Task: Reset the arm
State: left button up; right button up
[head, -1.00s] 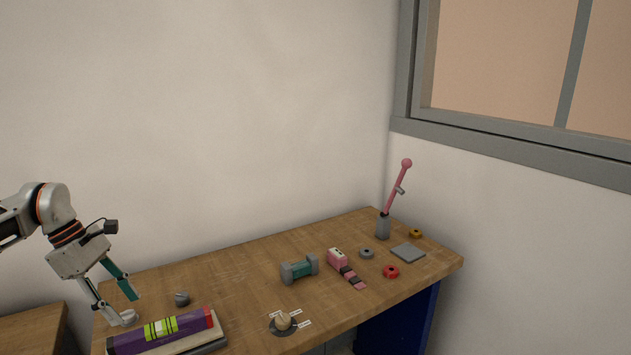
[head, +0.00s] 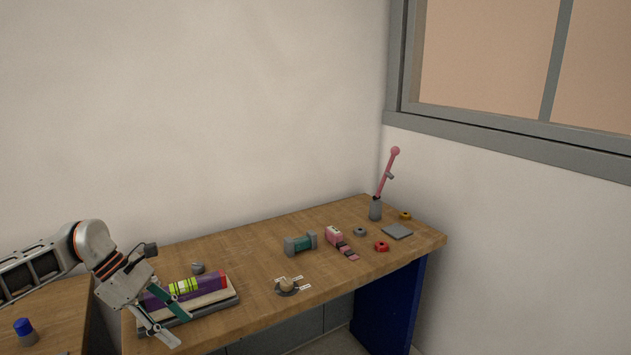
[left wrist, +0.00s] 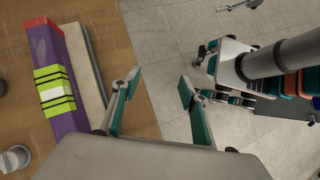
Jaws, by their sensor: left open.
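My left gripper (head: 182,324) comes in from the left in the head view, in front of the near left part of the wooden table (head: 330,283). It is open, with teal finger pads. A purple block (head: 205,288) with a lime band and red end lies on a pale tray-like base (head: 212,309), close to the gripper. The block also shows left of the fingers in the left wrist view (left wrist: 65,128). My right gripper is not in view.
On the table stand a knob (head: 287,286), a teal-grey roller (head: 301,243), a pink device (head: 335,235), a pink lever (head: 388,173), a grey plate (head: 398,231) and small rings. A blue-capped item (head: 25,330) stands on a second surface at left.

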pick_arm(q)
jog(key=s+d+f+n+t+h, duration=0.1)
jog(key=s+d+n+t+h, duration=0.15)
jog(key=d+n, duration=0.5)
jog(key=s+d+f+n+t+h, duration=0.15)
jog(key=d+n+t+h, duration=0.3)
jog(key=d, duration=0.55)
jog(key=s+d+n+t+h, duration=0.2)
jog(key=s+d+n+h, duration=0.1)
jog(key=d+n, duration=0.5)
jog(key=s+a+f+n+t+y, duration=0.2)
jog(key=a+f+n+t+y, duration=0.25)
jog(key=n, duration=0.55)
jog(key=s+a+f+n+t+y, duration=0.2)
jog(key=a+f+n+y, duration=0.3)
jog(key=f+n, duration=0.4)
jog(key=s+a+f+n+g+y, duration=0.4)
jog(key=s+f+n, duration=0.6)
jog(key=s, duration=0.3)
jog(key=shift+s+a+f+y, duration=0.4)
jog(key=shift+a+f+y, duration=0.3)
jog(key=shift+a, duration=0.45)
jog(key=shift+w+d+g, duration=0.1)
jog(key=shift+d+g, duration=0.05)
jog(key=shift+g, duration=0.1)
